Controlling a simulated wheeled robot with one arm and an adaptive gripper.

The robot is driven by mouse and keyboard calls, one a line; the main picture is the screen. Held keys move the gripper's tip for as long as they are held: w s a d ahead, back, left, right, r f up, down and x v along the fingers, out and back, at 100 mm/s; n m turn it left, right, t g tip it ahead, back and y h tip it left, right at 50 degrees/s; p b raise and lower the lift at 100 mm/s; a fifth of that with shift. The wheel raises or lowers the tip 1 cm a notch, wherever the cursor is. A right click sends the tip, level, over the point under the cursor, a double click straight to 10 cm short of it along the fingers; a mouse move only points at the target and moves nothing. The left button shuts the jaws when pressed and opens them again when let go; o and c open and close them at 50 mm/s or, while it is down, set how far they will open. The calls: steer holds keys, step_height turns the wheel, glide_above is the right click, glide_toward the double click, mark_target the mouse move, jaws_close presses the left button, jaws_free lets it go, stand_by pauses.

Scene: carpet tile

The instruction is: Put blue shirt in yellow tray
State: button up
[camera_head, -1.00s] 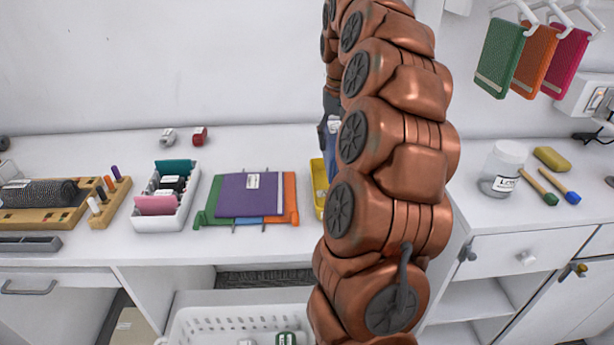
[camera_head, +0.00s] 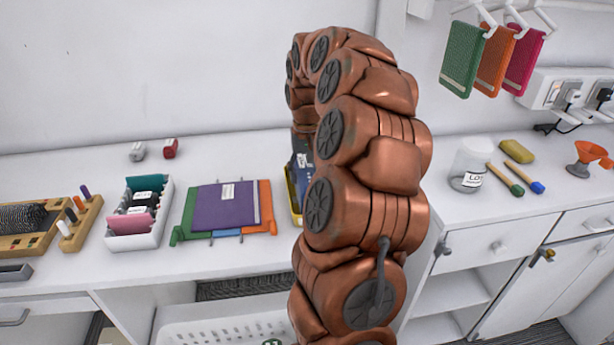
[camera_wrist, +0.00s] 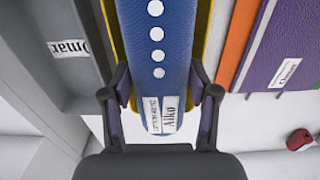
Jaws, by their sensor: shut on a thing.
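The blue shirt (camera_wrist: 150,70) shows in the wrist view as a long blue cloth bundle with a row of white dots and a white label reading "Aiko". My gripper (camera_wrist: 160,95) is shut on it, one finger at each side. The yellow tray (camera_wrist: 198,50) shows as yellow edges behind the shirt on both sides. I cannot tell whether the shirt touches its floor. In the head view, a dark blue part of the shirt (camera_head: 302,162) shows left of my arm, over the yellow tray (camera_head: 291,192), mostly hidden by the arm. My gripper is hidden there.
A grey tray (camera_wrist: 35,65) labelled "Omar" is left of the yellow tray in the wrist view. A purple folder-like stack (camera_head: 222,207) and a white bin (camera_head: 162,225) stand left on the counter. A jar (camera_head: 466,172) stands right. A white basket (camera_head: 215,325) is below in front.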

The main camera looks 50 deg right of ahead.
mark_target(307, 170)
steer(key=shift+f, duration=0.8)
steer(key=shift+f, duration=0.2)
steer(key=o, duration=1.3)
steer(key=shift+r, duration=0.15)
step_height(307, 170, up, 12)
steer(key=shift+r+b, duration=0.1)
steer(key=shift+b, duration=0.8)
